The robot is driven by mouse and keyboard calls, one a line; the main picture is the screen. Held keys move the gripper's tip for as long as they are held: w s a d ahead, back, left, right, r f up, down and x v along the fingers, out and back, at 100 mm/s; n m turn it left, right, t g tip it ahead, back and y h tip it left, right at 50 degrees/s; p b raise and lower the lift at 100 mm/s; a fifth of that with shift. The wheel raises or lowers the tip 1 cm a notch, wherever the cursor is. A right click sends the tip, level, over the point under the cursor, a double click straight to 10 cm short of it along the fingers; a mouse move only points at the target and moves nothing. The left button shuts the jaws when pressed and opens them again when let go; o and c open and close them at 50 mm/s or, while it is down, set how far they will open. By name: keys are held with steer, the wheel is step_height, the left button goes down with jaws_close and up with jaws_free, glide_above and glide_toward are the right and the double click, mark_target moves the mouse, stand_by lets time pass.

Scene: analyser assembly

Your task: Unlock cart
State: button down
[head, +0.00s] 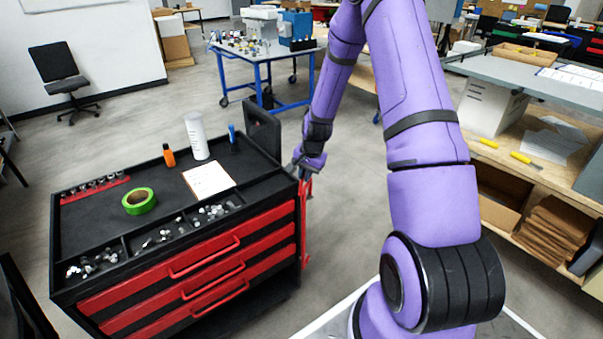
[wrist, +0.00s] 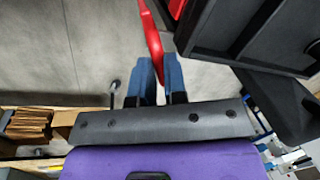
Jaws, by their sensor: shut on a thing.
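The cart (head: 60,220) is black with red drawers and stands at the left in the head view. A red bar-like handle (head: 305,215) is on its right side. It also shows in the wrist view as a curved red bar (wrist: 150,30). My gripper (head: 304,172) is at the cart's right corner, at the upper end of this red handle. In the wrist view its blue fingers (wrist: 158,68) are shut on the red handle's end. A separate lock part is not clearly visible, and the contact is partly hidden by the fingers.
On the cart top are green tape (head: 139,201), an orange bottle (head: 169,155), a white cylinder (head: 196,136), paper (head: 209,179) and small metal parts. A workbench (head: 530,85) is at right.

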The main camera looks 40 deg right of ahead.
steer(key=shift+s+d+n+g+y, duration=0.3)
steer(key=shift+d+n, duration=0.55)
steer(key=shift+n, duration=1.2)
steer(key=shift+s+d+n+g+y, duration=0.1)
steer(key=shift+s+d+n+g, duration=0.55)
steer(key=shift+n, duration=1.45)
steer(key=shift+s+d+n+g+y, duration=0.1)
steer(key=shift+s+d+n+y, duration=0.1)
steer(key=shift+d+n, duration=1.4)
steer(key=shift+a+n, duration=0.45)
steer(key=shift+n, duration=0.1)
steer(key=c, duration=1.2)
jaws_free()
steer(key=shift+o, duration=0.2)
steer(key=shift+r, duration=0.1)
step_height(320, 180, up, 10)
steer(key=d, duration=0.2)
steer(key=shift+r, duration=0.25)
